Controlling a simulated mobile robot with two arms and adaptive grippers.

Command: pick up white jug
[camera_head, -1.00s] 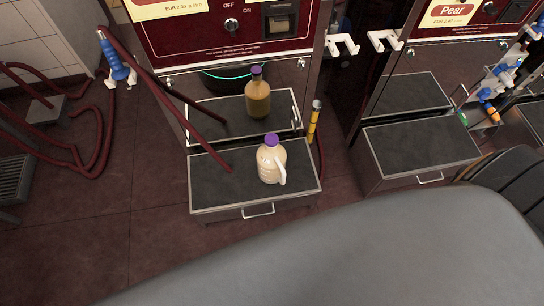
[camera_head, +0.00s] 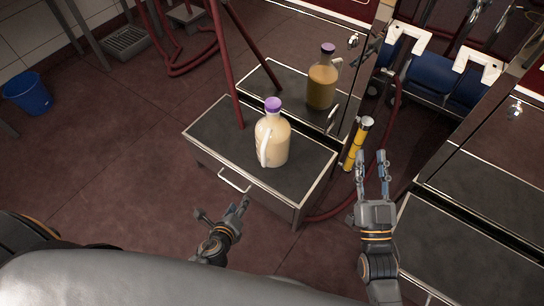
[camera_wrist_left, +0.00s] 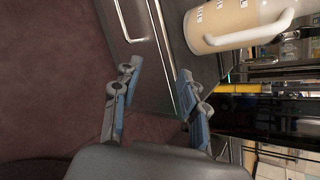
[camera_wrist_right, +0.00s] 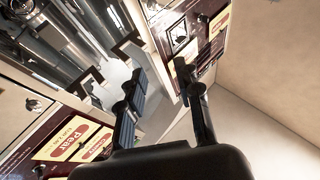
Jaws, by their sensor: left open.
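The white jug (camera_head: 275,142) is cream-coloured with a purple cap and stands upright on the dark-topped platform (camera_head: 213,126). Its handle faces the front left. In the left wrist view the jug (camera_wrist_left: 235,22) lies sideways across the top right, beyond the fingers. My left gripper (camera_head: 224,208) is open and empty, in front of the platform and apart from the jug. Its fingers show spread in the left wrist view (camera_wrist_left: 158,74). My right gripper (camera_head: 371,162) has its fingers apart and empty, to the right of the platform. The right wrist view does not show the jug.
A brownish jug image (camera_head: 322,88) behind looks like a reflection in the shiny panel. Dark red hoses (camera_head: 222,70) come down beside the jug. A yellow cylinder (camera_head: 355,145) stands right of the platform. A blue bucket (camera_head: 28,93) is far left; open floor lies left.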

